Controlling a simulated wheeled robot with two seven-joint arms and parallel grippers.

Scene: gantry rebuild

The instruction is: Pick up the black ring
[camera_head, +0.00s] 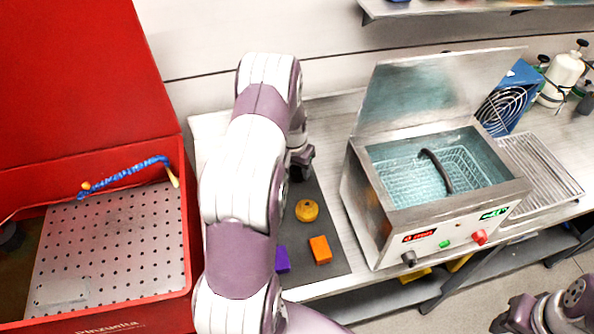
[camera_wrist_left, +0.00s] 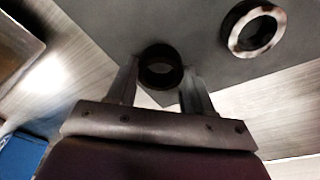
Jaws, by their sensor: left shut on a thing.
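The black ring (camera_wrist_left: 160,54) shows in the left wrist view between the two fingertips of my left gripper (camera_wrist_left: 160,82). The fingers are shut on it, and the ring's hole faces the camera. In the head view my left gripper (camera_head: 300,168) is at the far part of the dark mat, mostly behind my left arm, and the ring cannot be made out there. Part of my right arm shows at the bottom right, with its gripper (camera_head: 512,314) small and partly cut off; its jaws cannot be read.
A second ring with a pale metallic face (camera_wrist_left: 231,38) lies on the mat. A yellow-orange round piece (camera_head: 307,211), an orange block (camera_head: 320,250) and a purple block (camera_head: 283,260) lie on the mat (camera_head: 331,222). A red box (camera_head: 190,250) stands left, an open water bath (camera_head: 362,215) right.

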